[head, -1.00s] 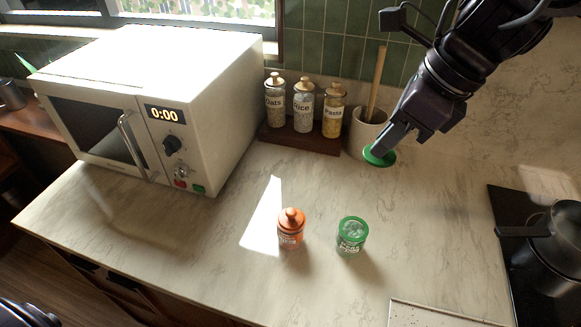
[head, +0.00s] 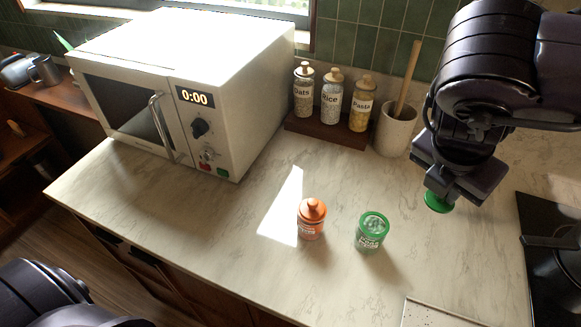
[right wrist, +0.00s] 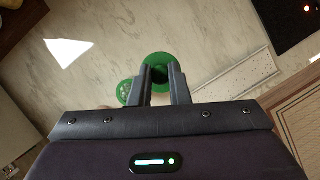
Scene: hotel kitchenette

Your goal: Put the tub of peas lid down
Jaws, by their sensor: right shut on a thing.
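The green tub of peas lid (head: 437,203) is held in my right gripper (head: 447,190), above the counter and to the right of the tub. In the right wrist view the lid (right wrist: 158,62) shows between and beyond the two fingers of the right gripper (right wrist: 160,78). The tub of peas (head: 371,233) stands upright on the counter with a green rim and label. In the right wrist view the tub (right wrist: 124,91) is partly hidden behind the left finger, apart from the lid. My left gripper is out of view.
An orange lidded jar (head: 311,220) stands left of the tub. Behind are a rack (head: 325,132) of labelled jars, a utensil crock (head: 396,130) and a microwave (head: 190,90). A speckled board (head: 445,314) lies in front, a hob (head: 550,245) at right. Counter beneath the lid looks clear.

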